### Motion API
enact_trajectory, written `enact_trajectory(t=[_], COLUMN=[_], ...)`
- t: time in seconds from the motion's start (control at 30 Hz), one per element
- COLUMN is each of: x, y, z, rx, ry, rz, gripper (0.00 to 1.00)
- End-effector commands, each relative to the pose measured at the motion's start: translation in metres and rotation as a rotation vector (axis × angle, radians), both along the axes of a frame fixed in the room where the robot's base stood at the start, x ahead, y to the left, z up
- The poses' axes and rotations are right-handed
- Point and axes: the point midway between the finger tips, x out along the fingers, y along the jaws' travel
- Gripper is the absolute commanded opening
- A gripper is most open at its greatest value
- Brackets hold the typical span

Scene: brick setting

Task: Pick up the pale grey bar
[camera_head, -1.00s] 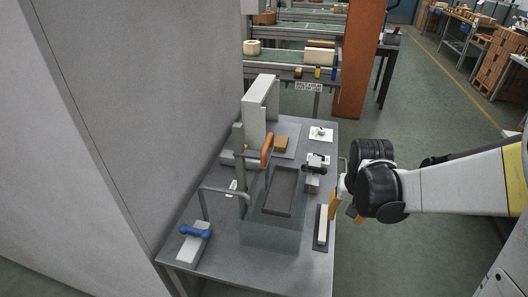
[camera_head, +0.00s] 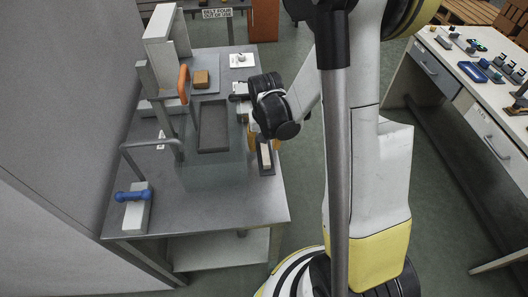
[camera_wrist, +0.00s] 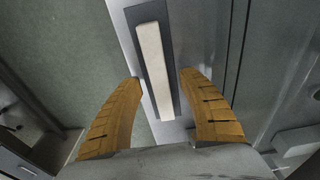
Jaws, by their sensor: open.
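The pale grey bar (camera_wrist: 154,68) lies on a dark flat base between my gripper's two fingers in the wrist view. In the head view the bar (camera_head: 266,158) shows on its dark base near the right edge of the metal table, partly hidden by my gripper. My gripper (camera_wrist: 161,82) is open, with one tan ribbed finger on each side of the bar and a gap on both sides. I see no contact. In the head view my gripper (camera_head: 262,138) is over the table's right edge.
The metal table (camera_head: 215,215) also holds a dark tray (camera_head: 213,128) behind a clear panel, an orange-handled clamp (camera_head: 183,83), a brown block (camera_head: 201,79) and a blue-handled tool (camera_head: 133,195). A grey wall stands to the left. A white workbench (camera_head: 465,100) stands to the right.

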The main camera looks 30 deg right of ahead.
Motion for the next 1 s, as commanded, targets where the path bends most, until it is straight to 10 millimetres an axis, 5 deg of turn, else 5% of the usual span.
enact_trajectory(t=[0.27, 0.47, 1.0], x=[0.001, 0.001, 0.001], y=[-0.001, -0.001, -0.001], z=[-0.010, -0.010, -0.001], rx=[0.000, 0.000, 0.000], ry=[0.000, 0.000, 0.000], rz=[0.000, 0.000, 0.000], gripper=[0.48, 0.00, 0.00])
